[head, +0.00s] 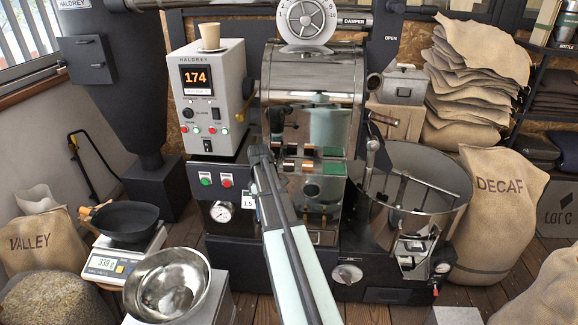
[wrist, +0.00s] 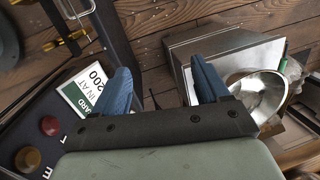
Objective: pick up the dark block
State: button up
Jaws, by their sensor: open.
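I cannot make out a dark block in either view. My gripper (wrist: 162,88) shows in the wrist view with its two blue fingers wide apart and nothing between them. Past the fingers lie the plank floor and the side of a metal stand. In the head view my arm reaches up from the bottom middle, and its dark end (head: 259,156) is in front of the roaster; the fingertips cannot be told apart there.
A roaster panel with buttons (wrist: 48,125) and a white card (wrist: 85,92) is close on the left. A steel bowl (head: 168,284) stands beside a scale (head: 112,264) with a black pan (head: 125,220). A cooling tray (head: 432,190) and DECAF sack (head: 497,215) are right.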

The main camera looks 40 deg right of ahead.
jog(key=w+d+r+n, duration=0.1)
jog(key=d+r, duration=0.6)
jog(key=r, duration=0.5)
notch_tip(320, 180, up, 13)
jog(key=t, duration=0.2)
send_over(289, 163)
jog(key=shift+h, duration=0.4)
jog(key=f, duration=0.8)
jog(key=shift+d+f, duration=0.2)
jog(key=shift+w+a+f, duration=0.1)
jog(key=shift+f, duration=2.7)
jog(key=shift+c, duration=0.4)
jog(key=c, duration=1.1)
